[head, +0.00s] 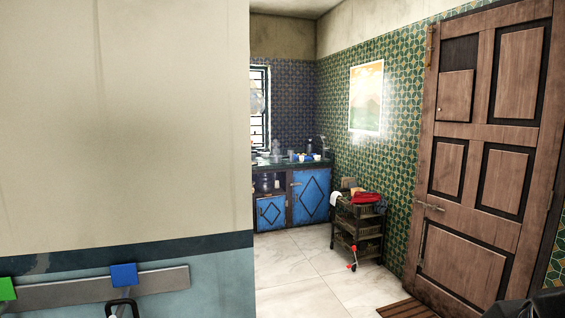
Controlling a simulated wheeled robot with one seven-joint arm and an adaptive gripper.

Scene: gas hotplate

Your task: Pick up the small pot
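I cannot make out a small pot in the head view. Several small items stand on the far counter (290,161), but they are too small to tell whether one is a pot. A gas hotplate cannot be made out either. My gripper does not show clearly. A dark shape at the bottom right corner is cut off by the frame, and I cannot tell what it is.
A beige and blue wall (125,120) fills the left, with a hook rail (80,291) low on it. A dark shelf rack (358,232) stands by the green tiled wall. A wooden door (485,160) is at right, with a slatted mat (408,309) before it. Tiled floor (305,262) between is clear.

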